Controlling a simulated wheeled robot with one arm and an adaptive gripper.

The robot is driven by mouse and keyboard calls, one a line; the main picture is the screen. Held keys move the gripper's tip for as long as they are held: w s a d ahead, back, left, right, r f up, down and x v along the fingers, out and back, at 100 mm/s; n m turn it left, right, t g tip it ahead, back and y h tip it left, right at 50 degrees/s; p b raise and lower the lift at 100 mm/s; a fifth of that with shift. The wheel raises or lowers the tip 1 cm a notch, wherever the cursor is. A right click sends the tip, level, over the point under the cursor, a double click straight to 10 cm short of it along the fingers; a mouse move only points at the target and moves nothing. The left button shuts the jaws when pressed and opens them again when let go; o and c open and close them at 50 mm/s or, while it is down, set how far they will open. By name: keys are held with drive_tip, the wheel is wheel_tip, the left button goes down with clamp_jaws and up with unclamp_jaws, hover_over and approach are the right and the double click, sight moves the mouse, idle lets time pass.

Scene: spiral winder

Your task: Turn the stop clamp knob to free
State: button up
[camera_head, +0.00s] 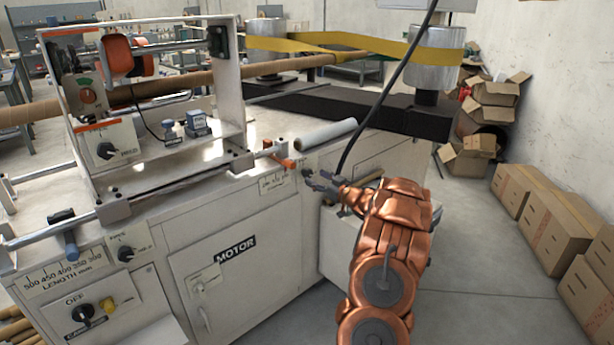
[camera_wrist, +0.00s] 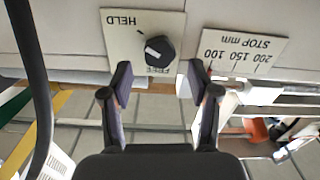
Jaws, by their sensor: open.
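The stop clamp knob (camera_wrist: 157,50) is black and round, on a pale plate (camera_wrist: 115,45) marked HELD and FREE. In the wrist view the lettering is upside down. The white mark on the knob lies at its left side, towards the HELD corner; FREE is below the knob. My gripper (camera_wrist: 160,80) is open and empty, its two dark fingertips apart on either side just below the knob, not touching it. In the head view my gripper (camera_head: 322,184) is close to the machine's front panel, and I cannot make out the knob clearly there.
A STOP mm scale plate (camera_wrist: 239,50) is right of the knob in the wrist view. A black cable (camera_head: 385,90) hangs down by my gripper. An orange lever (camera_head: 283,161) and a pale roll (camera_head: 325,134) are above the panel. Cardboard boxes (camera_head: 545,222) line the right wall.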

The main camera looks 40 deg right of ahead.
sight(309, 174)
drive_tip(key=shift+w+d, duration=0.1)
drive_tip(key=shift+w, duration=2.25)
clamp_jaws()
